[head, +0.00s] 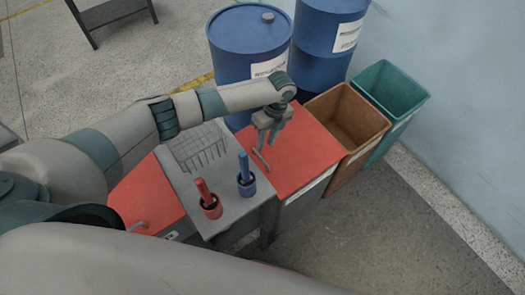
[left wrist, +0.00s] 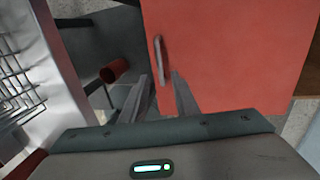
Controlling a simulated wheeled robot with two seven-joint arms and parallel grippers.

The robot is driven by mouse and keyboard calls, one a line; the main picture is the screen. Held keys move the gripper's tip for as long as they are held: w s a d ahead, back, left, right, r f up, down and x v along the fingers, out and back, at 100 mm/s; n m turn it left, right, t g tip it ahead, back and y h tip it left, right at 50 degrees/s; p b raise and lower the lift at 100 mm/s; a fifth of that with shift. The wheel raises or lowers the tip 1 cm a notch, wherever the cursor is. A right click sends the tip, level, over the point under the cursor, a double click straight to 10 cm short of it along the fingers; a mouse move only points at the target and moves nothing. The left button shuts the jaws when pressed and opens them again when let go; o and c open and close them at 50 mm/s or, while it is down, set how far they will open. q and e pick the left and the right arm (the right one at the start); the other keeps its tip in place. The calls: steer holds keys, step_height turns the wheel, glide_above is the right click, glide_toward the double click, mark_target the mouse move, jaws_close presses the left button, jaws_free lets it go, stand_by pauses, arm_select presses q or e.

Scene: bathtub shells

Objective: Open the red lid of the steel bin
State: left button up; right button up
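The red lid (head: 305,155) lies flat and closed on a bin right of the grey table. A bar handle (head: 260,161) stands near its left edge. In the left wrist view the lid (left wrist: 235,60) fills the right side and the handle (left wrist: 161,60) is upright in the picture. My left gripper (head: 267,139) is above the lid's left part, close to the handle. In the left wrist view its two fingers (left wrist: 160,82) are spread, with the handle just beyond the gap and nothing held. The bin's body is mostly hidden. My right gripper is out of view.
A grey table (head: 232,217) with a red pestle-like item (head: 208,200), a blue one (head: 245,176) and a wire rack (head: 197,148) stands left. Brown (head: 350,115) and teal (head: 392,90) open bins stand right; blue drums (head: 240,50) behind.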

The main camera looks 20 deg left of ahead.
mark_target(261, 158)
arm_select(q)
steer(key=f, duration=0.4)
steer(key=s+a+f+p, duration=0.1)
steer(key=f, duration=0.2)
steer(key=shift+s, duration=0.1)
jaws_close()
